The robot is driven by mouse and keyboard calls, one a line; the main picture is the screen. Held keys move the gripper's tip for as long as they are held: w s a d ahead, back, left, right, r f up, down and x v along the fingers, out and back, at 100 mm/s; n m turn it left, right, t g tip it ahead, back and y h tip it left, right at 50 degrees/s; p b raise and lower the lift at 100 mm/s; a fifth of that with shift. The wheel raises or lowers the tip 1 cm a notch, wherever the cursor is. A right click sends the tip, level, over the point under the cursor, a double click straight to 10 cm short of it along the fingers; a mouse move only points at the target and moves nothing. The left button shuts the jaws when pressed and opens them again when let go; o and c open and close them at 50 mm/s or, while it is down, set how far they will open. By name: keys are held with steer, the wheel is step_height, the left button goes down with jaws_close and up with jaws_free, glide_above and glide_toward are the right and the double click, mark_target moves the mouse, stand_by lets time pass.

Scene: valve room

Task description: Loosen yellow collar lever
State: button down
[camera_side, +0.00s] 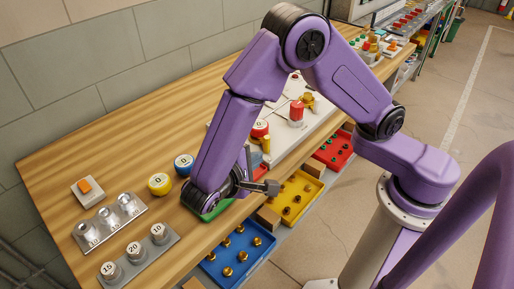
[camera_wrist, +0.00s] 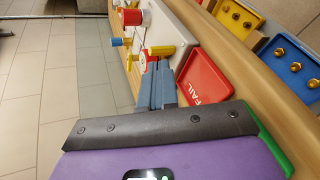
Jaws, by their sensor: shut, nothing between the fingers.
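In the wrist view, a small yellow piece (camera_wrist: 162,50), which looks like the yellow collar lever, sits at the near end of a pale panel (camera_wrist: 181,20). It lies just beyond my fingertips, and I cannot tell its exact turn. A yellow part also shows in the side view (camera_side: 266,145), partly behind my arm; I cannot be sure it is the same piece. My gripper (camera_wrist: 157,72) is shut and empty, its grey fingers pointing toward the yellow piece. Whether they touch it cannot be told. In the side view my wrist hangs low over the bench's front part.
A red FAIL tray (camera_wrist: 205,88) lies right of my fingers. A red knob (camera_side: 297,110) stands on the panel. Blue (camera_side: 184,164) and yellow (camera_side: 160,183) round pieces sit left of my arm. Yellow (camera_side: 318,188) and blue (camera_side: 264,246) bins line the bench's front.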

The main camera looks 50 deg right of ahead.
mark_target(265, 141)
steer(key=a+f+t+h, duration=0.1)
steer(key=w+a+f+m+t+h, duration=0.1)
steer(key=a, duration=0.1)
steer(key=w+a+f+t+h, duration=0.1)
steer(key=a+f, duration=0.1)
steer(key=shift+w, duration=0.1)
steer(key=shift+w+a+f+m+t+h, duration=0.1)
steer(key=shift+a+f+m+t+h, duration=0.35)
steer(key=shift+t, duration=0.15)
steer(key=shift+d+r, duration=0.1)
steer(key=shift+d, duration=0.05)
steer(key=x, duration=0.9)
steer(key=shift+w+d, duration=0.1)
steer(key=shift+d, duration=0.05)
steer(key=d, duration=0.3)
steer(key=shift+s, duration=0.4)
steer(key=shift+s+d, duration=0.25)
steer(key=shift+d, duration=0.3)
steer(key=shift+s+d+n, duration=0.1)
steer(key=shift+n, duration=0.15)
steer(key=shift+s+d+t+y, duration=0.1)
steer(key=shift+s+t+y, duration=0.05)
steer(key=shift+t+y, duration=0.3)
